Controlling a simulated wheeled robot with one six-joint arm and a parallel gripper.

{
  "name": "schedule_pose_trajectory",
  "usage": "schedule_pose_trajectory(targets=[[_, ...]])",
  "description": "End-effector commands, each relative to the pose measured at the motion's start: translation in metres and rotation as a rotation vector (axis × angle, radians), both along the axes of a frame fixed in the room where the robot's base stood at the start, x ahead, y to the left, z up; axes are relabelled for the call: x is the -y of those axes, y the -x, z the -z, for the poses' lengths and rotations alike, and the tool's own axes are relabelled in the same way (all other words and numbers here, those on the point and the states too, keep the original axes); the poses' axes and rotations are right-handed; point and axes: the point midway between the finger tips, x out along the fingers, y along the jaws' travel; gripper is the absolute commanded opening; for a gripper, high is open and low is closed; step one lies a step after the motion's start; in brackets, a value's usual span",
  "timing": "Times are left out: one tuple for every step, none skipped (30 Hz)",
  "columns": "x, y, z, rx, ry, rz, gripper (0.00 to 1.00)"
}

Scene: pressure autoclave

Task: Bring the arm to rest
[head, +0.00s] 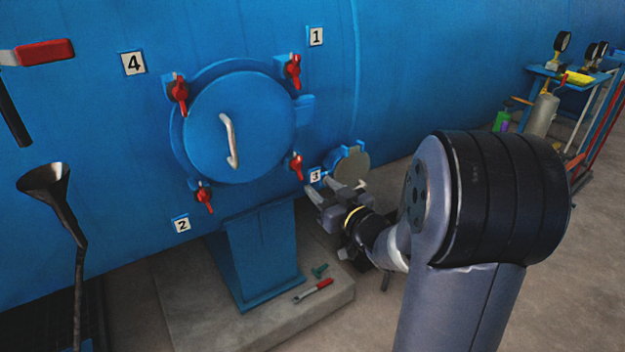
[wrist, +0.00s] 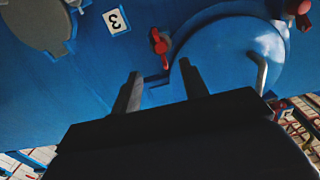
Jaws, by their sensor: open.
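My gripper (head: 342,199) is in front of the blue autoclave, at the lower right of the round blue door (head: 240,125). Its two fingers are apart and nothing shows between them; the wrist view also shows the open gripper (wrist: 158,88). The door lies against the blue wall and has a pale curved handle (head: 229,140). Four red clamps sit around its rim, beside number labels; the one by label 3 (head: 315,176) shows as a red clamp (head: 296,167) just left of and above my fingers. In the wrist view that clamp (wrist: 159,46) lies beyond the fingertips.
A small round grey cover (head: 352,165) sits on the wall right behind my gripper. A blue pedestal (head: 255,255) stands below the door, with a red-handled tool (head: 313,290) on its base. A dark funnel (head: 44,180) stands left. A gauge cart (head: 560,85) stands far right.

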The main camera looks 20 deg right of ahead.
Motion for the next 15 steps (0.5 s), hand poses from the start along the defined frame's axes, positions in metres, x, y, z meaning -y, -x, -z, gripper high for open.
schedule_pose_trajectory(targets=[[0.0025, 0.0056, 0.0000, -0.001, 0.000, 0.002, 0.42], [0.0028, 0.0081, 0.0003, -0.001, 0.000, 0.001, 0.42], [0.0034, 0.0106, 0.0001, -0.001, 0.000, 0.001, 0.42], [0.0039, 0.0119, 0.0000, -0.001, 0.000, 0.001, 0.42], [0.0042, 0.0128, 0.0000, 0.000, 0.000, 0.000, 0.42], [0.0043, 0.0137, 0.0000, 0.000, 0.000, 0.000, 0.42], [0.0043, 0.0140, 0.0000, 0.000, 0.000, 0.000, 0.42], [0.0044, 0.0141, 0.0001, 0.000, 0.000, 0.000, 0.42], [0.0043, 0.0142, 0.0001, 0.000, 0.000, 0.000, 0.42], [0.0042, 0.0141, 0.0002, 0.000, -0.001, 0.000, 0.42], [0.0042, 0.0140, 0.0002, 0.000, -0.001, 0.000, 0.42], [0.0042, 0.0140, 0.0002, 0.000, -0.001, -0.001, 0.42], [0.0042, 0.0139, 0.0002, 0.000, -0.001, -0.001, 0.42], [0.0041, 0.0138, 0.0002, 0.000, -0.001, -0.001, 0.42], [0.0040, 0.0133, 0.0003, -0.001, -0.001, -0.001, 0.42]])
